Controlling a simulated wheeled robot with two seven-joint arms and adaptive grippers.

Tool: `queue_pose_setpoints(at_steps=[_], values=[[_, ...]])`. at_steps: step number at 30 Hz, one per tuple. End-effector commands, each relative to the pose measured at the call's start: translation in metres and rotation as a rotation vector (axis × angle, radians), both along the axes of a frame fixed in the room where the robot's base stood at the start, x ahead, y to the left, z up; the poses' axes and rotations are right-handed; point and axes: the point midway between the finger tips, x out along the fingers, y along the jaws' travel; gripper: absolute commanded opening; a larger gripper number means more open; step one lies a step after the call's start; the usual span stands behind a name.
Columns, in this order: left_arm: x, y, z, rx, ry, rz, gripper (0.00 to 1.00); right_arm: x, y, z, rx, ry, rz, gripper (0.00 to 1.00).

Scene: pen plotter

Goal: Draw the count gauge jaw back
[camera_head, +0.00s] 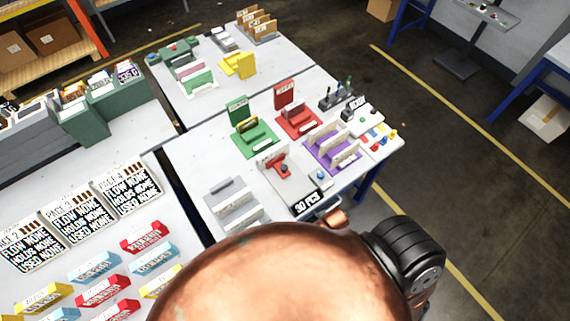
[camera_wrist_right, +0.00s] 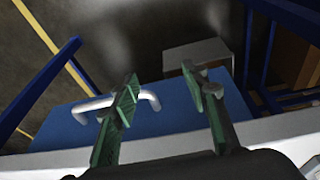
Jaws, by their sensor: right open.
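The count gauge (camera_head: 292,187) appears to be the pale grey plate near the front of the middle table in the head view, with a black "30 PCS" label at its front corner. A red jaw-like part (camera_head: 277,165) stands on it. I cannot tell how far the jaw is from any stop. My right gripper (camera_wrist_right: 162,85) is open and empty in the right wrist view, over a blue panel with a pale bar handle (camera_wrist_right: 115,105). The gauge is not seen in that view. My left gripper is not in view.
My copper-coloured arm covers the bottom middle of the head view. A green holder (camera_head: 255,140), a red holder (camera_head: 298,122) and a purple rack (camera_head: 333,150) stand close behind the gauge. Grey blocks (camera_head: 234,205) lie to its left. A grey box (camera_wrist_right: 195,55) stands beyond the blue panel.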

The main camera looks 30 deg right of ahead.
Motion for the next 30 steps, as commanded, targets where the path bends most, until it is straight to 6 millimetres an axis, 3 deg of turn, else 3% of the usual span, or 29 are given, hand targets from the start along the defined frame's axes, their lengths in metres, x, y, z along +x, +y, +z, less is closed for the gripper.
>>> queue_pose_setpoints(at_steps=[1, 5, 9, 15, 24, 30], values=[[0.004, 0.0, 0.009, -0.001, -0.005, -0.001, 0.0, 0.005, -0.001, 0.026, -0.003, -0.013, -0.003, 0.41], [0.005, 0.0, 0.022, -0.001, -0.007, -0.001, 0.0, 0.02, -0.003, 0.079, -0.014, -0.046, -0.015, 0.41], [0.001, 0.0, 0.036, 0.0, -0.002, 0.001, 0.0, 0.051, -0.002, 0.132, -0.039, -0.119, -0.047, 0.41], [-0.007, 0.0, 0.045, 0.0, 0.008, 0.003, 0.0, 0.1, 0.005, 0.164, -0.057, -0.24, -0.099, 0.41], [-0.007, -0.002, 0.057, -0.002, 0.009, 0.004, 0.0, 0.172, 0.024, 0.193, -0.027, -0.449, -0.147, 0.41], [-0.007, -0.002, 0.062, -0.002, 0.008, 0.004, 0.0, 0.196, 0.033, 0.2, 0.018, -0.533, -0.157, 0.41]])
